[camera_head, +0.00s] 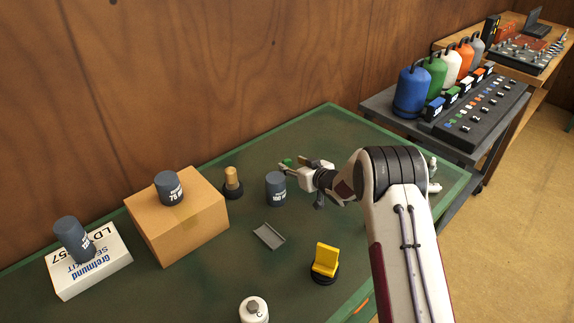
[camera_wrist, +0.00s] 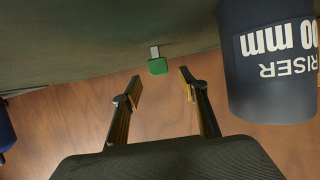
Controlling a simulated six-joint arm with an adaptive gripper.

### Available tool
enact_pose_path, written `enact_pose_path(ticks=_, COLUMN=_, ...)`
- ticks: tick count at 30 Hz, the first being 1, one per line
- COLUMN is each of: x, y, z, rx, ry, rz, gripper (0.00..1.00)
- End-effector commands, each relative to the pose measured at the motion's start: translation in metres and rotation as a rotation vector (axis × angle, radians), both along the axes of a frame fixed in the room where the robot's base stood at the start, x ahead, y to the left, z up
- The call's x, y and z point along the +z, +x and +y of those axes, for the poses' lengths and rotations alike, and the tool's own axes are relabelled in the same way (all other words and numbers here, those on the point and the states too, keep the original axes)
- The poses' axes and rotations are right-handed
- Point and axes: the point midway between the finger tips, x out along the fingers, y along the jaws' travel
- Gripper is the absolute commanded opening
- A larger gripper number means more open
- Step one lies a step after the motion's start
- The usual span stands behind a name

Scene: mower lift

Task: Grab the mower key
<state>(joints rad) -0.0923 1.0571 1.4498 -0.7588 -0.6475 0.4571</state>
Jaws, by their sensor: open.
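A small key with a green head and a short grey metal part (camera_wrist: 157,66) shows in the wrist view, just beyond and between my fingertips, not gripped. It looks like the mower key. In the head view a small green piece (camera_head: 287,162) shows at the fingers. My gripper (camera_head: 291,167) is open over the green table, and in the wrist view its two fingers (camera_wrist: 160,77) stand apart with nothing between them. Whether the key touches the table I cannot tell.
A dark riser cylinder (camera_head: 276,190) stands close by my gripper; it also shows in the wrist view (camera_wrist: 262,85). A tan peg on a black base (camera_head: 232,182), cardboard box (camera_head: 180,225), grey tray (camera_head: 269,235) and yellow piece (camera_head: 326,260) share the table (camera_head: 205,300).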

Motion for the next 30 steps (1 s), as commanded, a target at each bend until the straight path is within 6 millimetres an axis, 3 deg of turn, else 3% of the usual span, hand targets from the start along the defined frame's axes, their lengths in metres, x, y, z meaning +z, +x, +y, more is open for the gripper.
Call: enact_pose_path(ticks=30, x=-0.021, y=0.041, z=0.023, rx=-0.001, ry=0.000, rz=0.001, gripper=0.43)
